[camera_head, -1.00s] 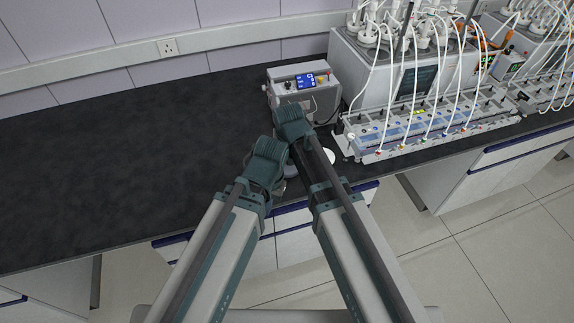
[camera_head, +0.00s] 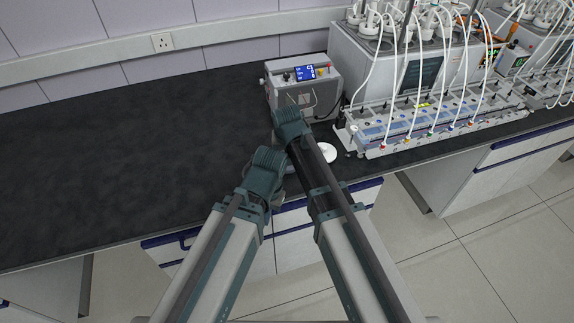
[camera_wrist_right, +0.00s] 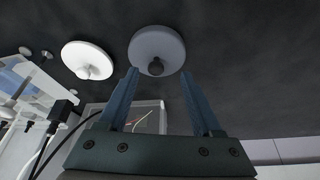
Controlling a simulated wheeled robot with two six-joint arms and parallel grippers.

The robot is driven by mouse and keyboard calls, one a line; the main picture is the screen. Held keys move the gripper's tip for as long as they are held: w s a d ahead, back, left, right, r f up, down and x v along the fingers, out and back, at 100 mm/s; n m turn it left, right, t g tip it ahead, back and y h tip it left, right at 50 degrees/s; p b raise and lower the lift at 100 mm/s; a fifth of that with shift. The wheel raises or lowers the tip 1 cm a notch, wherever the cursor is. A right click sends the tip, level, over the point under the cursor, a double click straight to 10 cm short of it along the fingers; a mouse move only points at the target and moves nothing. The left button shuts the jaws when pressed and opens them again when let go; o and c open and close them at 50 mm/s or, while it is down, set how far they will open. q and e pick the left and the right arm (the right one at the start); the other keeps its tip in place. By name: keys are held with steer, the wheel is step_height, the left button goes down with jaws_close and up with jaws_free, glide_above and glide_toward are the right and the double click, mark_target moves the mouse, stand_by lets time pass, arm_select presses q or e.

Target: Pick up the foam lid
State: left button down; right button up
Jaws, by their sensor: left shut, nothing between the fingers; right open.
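Two round lids with centre knobs show in the right wrist view: a grey one (camera_wrist_right: 157,45) with a dark knob, and a white one (camera_wrist_right: 88,58) with a white knob. I cannot tell which is the foam lid. My right gripper (camera_wrist_right: 159,75) is open, its fingertips either side of the grey lid's knob, with nothing gripped. In the head view the white lid (camera_head: 325,152) lies on the bench near its front edge, and my right arm hides the grey lid and right gripper. My left gripper (camera_head: 278,200) is shut and empty by the bench edge, mostly hidden by its arm.
A grey box with a blue display (camera_head: 305,82) stands behind my arms. A tubed bottle rack (camera_head: 440,127) and a large bath unit (camera_head: 385,70) stand at right. The black bench top (camera_head: 120,150) is clear at left.

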mark_target(287, 154)
steer(key=shift+w+d+b+x, duration=0.1)
steer(key=shift+w+b+x, duration=0.1)
steer(key=shift+b+x, duration=1.05)
steer(key=shift+w+d+b+x, duration=0.15)
steer(key=shift+w+b+x, duration=0.05)
steer(key=shift+b+x, duration=1)
steer(key=shift+r, duration=0.1)
jaws_close()
